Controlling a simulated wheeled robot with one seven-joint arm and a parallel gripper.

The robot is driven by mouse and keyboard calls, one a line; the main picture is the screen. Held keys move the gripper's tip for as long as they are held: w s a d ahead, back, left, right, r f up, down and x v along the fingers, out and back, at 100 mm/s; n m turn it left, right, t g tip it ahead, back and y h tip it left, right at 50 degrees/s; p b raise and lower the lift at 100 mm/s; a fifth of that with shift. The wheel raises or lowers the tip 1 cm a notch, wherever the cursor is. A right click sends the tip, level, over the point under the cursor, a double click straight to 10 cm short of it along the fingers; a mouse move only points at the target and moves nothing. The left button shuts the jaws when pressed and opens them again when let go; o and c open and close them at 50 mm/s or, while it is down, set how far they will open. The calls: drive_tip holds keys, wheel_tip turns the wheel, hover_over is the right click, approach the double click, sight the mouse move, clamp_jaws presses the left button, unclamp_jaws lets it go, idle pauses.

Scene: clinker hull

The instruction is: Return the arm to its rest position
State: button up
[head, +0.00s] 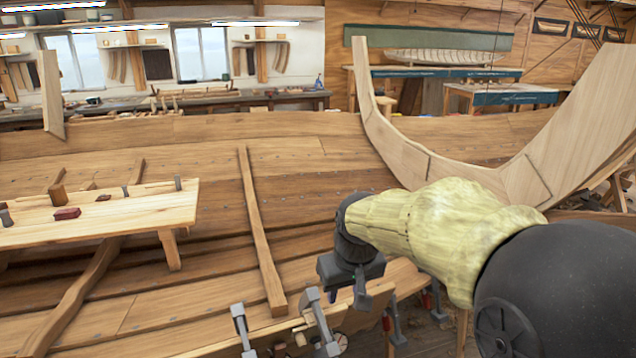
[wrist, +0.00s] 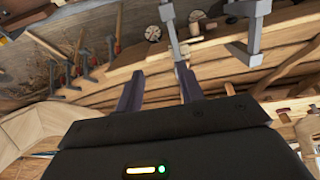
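My arm reaches in from the lower right of the head view, in a pale yellow cover (head: 440,225). My gripper (head: 347,296) points down at its end, over the front edge of the hull near a plank bench with clamps. In the wrist view, the two dark fingers of my gripper (wrist: 157,85) stand apart with nothing held between them. A grey clamp (wrist: 172,30) shows beyond the fingertips; I cannot tell how far it is from them.
Grey clamps (head: 322,325) stand upright just below my gripper. The planked hull (head: 330,150) fills the middle, with a curved wooden frame (head: 400,150) behind my arm. A plank table (head: 120,210) with small blocks is at left. Several hammers (wrist: 83,65) lie left in the wrist view.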

drive_tip(key=s+d+f+m+g, duration=0.1)
drive_tip(key=s+d+f+m, duration=0.2)
drive_tip(key=s+d+f, duration=0.6)
drive_tip(key=s+f, duration=0.3)
drive_tip(key=s, duration=0.1)
drive_tip(key=shift+d+m+h, duration=0.3)
drive_tip(key=shift+d, duration=0.1)
idle(0.6)
